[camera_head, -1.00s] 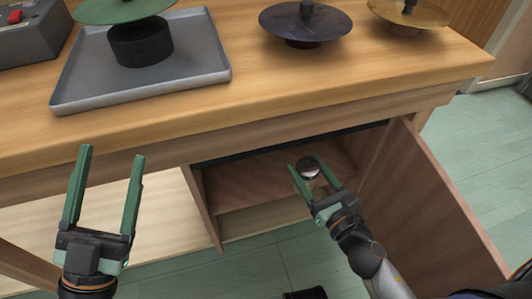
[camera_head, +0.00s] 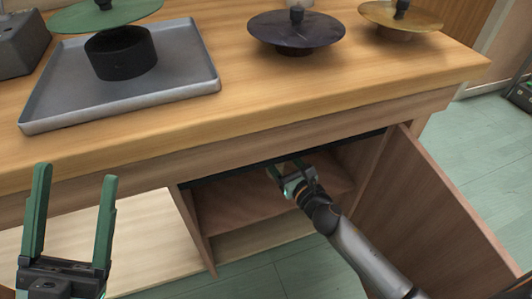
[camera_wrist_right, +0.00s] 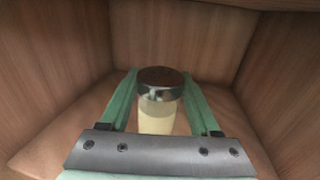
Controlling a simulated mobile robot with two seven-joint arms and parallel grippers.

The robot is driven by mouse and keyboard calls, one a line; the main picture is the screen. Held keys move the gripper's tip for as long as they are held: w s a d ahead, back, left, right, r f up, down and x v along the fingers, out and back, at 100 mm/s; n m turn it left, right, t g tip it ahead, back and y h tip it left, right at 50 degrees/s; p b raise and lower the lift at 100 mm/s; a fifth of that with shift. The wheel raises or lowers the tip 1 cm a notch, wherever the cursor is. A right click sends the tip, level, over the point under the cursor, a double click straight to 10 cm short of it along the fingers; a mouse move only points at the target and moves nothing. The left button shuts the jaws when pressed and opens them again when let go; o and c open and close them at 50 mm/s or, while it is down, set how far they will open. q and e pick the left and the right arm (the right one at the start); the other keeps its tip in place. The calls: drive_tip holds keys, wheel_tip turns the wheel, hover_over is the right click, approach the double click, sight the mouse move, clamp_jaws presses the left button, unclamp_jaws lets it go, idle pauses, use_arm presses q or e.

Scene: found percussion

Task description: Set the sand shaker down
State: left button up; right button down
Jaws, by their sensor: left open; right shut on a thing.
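The sand shaker (camera_wrist_right: 158,98) shows in the right wrist view as a clear jar of pale sand with a dark, shiny lid. It is upright between the green fingers of my right gripper (camera_wrist_right: 158,100), which is shut on it. In the head view my right gripper (camera_head: 280,172) reaches into the open cabinet (camera_head: 235,205) under the counter, and the shaker is mostly hidden there. The shaker's base is hidden by the gripper, so I cannot tell if it touches the shelf (camera_wrist_right: 45,130). My left gripper (camera_head: 70,225) is open and empty in front of the counter.
The open cabinet door (camera_head: 440,210) stands right of my right arm. Wooden walls close in around the gripper inside. On the counter (camera_head: 250,105) are a grey tray (camera_head: 190,75) with a dark drum-like base, a dark disc (camera_head: 296,30) and a brass disc (camera_head: 400,17).

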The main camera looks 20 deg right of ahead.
drive_tip(key=d+b+x, duration=0.1)
drive_tip(key=x, duration=0.5)
drive_tip(key=f+b, duration=0.1)
drive_tip(key=f, duration=0.1)
drive_tip(key=f+b, duration=0.4)
drive_tip(key=f, duration=0.1)
drive_tip(key=shift+w, duration=0.6)
use_arm(q)
wheel_tip(320, 180, down, 7)
drive_tip(key=d, duration=0.1)
drive_tip(key=shift+w+m+g, duration=0.15)
drive_tip(key=shift+m+g, duration=0.15)
use_arm(e)
drive_tip(key=shift+f, duration=0.2)
drive_tip(key=shift+c, duration=0.6)
unclamp_jaws()
use_arm(q)
drive_tip(key=shift+a+f, duration=0.1)
